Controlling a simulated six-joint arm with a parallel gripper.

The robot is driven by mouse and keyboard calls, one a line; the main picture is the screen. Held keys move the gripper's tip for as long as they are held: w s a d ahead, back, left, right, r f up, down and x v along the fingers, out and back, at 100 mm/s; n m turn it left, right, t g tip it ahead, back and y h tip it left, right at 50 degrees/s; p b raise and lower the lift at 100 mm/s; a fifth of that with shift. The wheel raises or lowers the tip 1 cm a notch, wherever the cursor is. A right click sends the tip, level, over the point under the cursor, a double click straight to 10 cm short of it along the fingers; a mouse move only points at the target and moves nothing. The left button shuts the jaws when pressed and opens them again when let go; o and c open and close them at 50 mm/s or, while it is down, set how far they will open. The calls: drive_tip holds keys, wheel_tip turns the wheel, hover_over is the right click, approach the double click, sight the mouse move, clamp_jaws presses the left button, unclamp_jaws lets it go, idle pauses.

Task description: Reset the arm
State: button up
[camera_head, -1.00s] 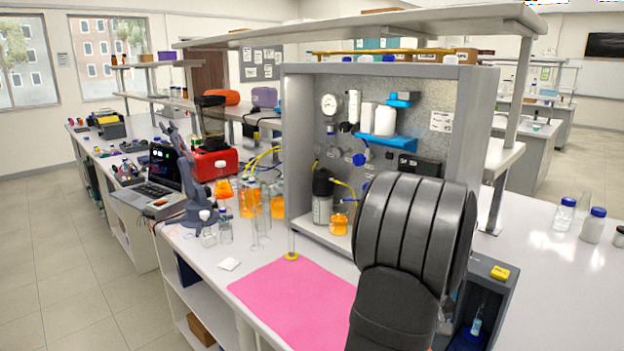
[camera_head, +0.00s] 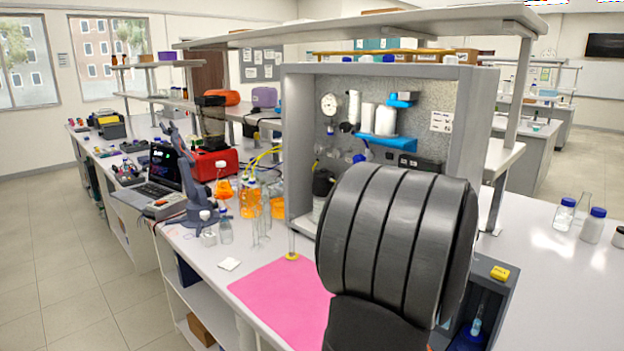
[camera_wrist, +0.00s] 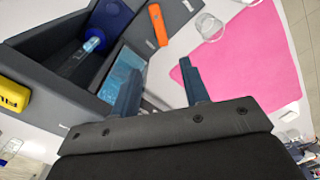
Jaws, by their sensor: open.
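My gripper (camera_wrist: 158,88) shows in the wrist view with its two dark fingers spread apart and nothing between them. It hangs above the bench between a dark grey box and a pink mat (camera_wrist: 245,60). My black arm link fills the lower right of the head view and hides the gripper there. The pink mat (camera_head: 280,300) also shows in the head view, partly covered by my arm. The grey box (camera_wrist: 60,118) has open compartments, one holding a clear bottle (camera_wrist: 85,55) and one with a light blue inside (camera_wrist: 122,78).
An orange object (camera_wrist: 158,25) and a clear round dish (camera_wrist: 210,26) lie near the mat. A yellow piece (camera_wrist: 12,95) sits on the box. The grey rig frame (camera_head: 470,110) stands behind my arm. Glass bottles (camera_head: 592,225) stand at the right; the bench in front of them is clear.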

wheel_tip(320, 180, down, 16)
drive_tip(key=shift+r, duration=0.1)
drive_tip(key=shift+n, duration=0.3)
drive_tip(key=shift+a+n, duration=0.2)
drive_tip(key=shift+n, duration=0.2)
wheel_tip(320, 180, up, 17)
drive_tip(key=f, duration=0.4)
drive_tip(key=w+f, duration=0.1)
drive_tip(key=f, duration=0.4)
drive_tip(key=w+f, duration=0.1)
drive_tip(key=f, duration=0.4)
drive_tip(key=shift+a+f, duration=0.1)
drive_tip(key=shift+a, duration=0.3)
drive_tip(key=o, duration=1.3)
drive_tip(key=shift+s+d+r+m+t+h, duration=0.25)
drive_tip(key=shift+s+d+m+t+h, duration=0.05)
drive_tip(key=shift+s+d+m, duration=0.1)
drive_tip(key=s+r+m+t+h, duration=0.7)
drive_tip(key=s+r+m+t, duration=0.2)
drive_tip(key=s+m, duration=0.3)
drive_tip(key=shift+n, duration=0.5)
drive_tip(key=shift+s+d+x, duration=0.15)
drive_tip(key=shift+x, duration=1.45)
drive_tip(key=shift+s+d+x, duration=0.15)
drive_tip(key=shift+d+x, duration=0.05)
drive_tip(key=shift+x, duration=1.4)
drive_tip(key=shift+s+d+x, duration=0.15)
drive_tip(key=shift+x, duration=1.45)
